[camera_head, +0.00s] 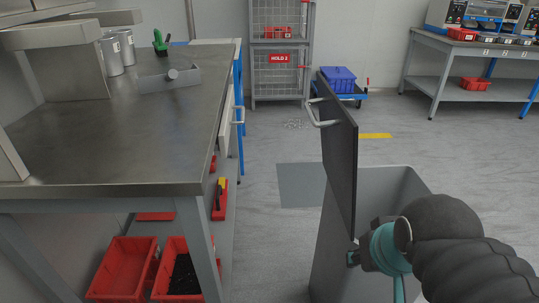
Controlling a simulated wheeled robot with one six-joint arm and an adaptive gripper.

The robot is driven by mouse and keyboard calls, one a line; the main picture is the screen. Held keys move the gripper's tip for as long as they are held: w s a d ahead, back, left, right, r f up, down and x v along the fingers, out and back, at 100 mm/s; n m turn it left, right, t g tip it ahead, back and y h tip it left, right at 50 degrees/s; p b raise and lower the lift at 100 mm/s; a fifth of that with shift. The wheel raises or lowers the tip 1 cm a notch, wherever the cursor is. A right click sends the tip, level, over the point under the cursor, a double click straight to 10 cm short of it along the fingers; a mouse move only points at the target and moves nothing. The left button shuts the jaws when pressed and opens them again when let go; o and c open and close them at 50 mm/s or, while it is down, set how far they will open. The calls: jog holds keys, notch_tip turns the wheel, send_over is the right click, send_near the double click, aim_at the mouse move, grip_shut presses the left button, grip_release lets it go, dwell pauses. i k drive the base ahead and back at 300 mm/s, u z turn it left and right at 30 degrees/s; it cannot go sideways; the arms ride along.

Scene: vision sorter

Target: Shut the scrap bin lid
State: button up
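The scrap bin (336,250) is a tall grey box at the lower right, with its top open. Its dark lid (341,150) stands upright at the bin's left side, seen nearly edge-on. A pale bar handle (317,113) sticks out to the left from the lid's upper part. My gripper (354,258) is low on the right side of the lid, in front of the bin. It is close to the lid's lower edge; I cannot tell whether it touches. Its fingers are not clear. My dark arm and teal joint hide part of the bin.
A steel workbench (130,130) fills the left, with red bins (123,268) beneath. Behind stand a mesh cage (281,50), a blue crate (338,79) on a trolley and another bench (450,88). The floor (270,235) between workbench and scrap bin is clear.

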aim_at(339, 133)
jog(key=z, duration=0.15)
jog(key=k, duration=1.1)
jog(key=u, duration=0.3)
